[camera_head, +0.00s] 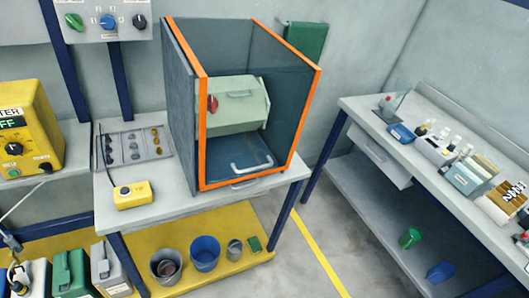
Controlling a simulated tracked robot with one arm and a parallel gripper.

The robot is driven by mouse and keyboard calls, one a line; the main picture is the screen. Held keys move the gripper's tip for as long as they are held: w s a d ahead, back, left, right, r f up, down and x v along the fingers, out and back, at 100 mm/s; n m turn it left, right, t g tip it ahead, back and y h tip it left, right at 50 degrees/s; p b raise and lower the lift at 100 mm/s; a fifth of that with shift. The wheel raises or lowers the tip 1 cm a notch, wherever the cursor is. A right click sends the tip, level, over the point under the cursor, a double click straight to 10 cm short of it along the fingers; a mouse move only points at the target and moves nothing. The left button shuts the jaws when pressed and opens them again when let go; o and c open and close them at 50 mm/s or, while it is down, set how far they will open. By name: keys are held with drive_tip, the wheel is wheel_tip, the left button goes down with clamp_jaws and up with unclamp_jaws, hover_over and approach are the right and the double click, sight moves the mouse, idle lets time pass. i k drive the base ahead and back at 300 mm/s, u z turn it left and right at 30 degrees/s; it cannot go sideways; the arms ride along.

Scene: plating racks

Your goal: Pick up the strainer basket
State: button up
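I cannot make out a strainer basket for certain at this distance. Whether any of these has a mesh or holes is too small to tell. My gripper is not in view, and nothing held shows.
An orange-edged cabinet (202,130) with a pale green drum inside stands on the left table (165,190). A yellow control box (133,195) sits before it. The right bench (425,175) carries bottles and boxes. Grey floor with a yellow line (320,255) lies open between them.

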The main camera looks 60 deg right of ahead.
sight(235, 247)
drive_tip(key=z, duration=0.55)
drive_tip(key=k, duration=1.25)
drive_tip(key=z, duration=0.8)
drive_tip(key=i, duration=1)
drive_tip(key=u, duration=0.05)
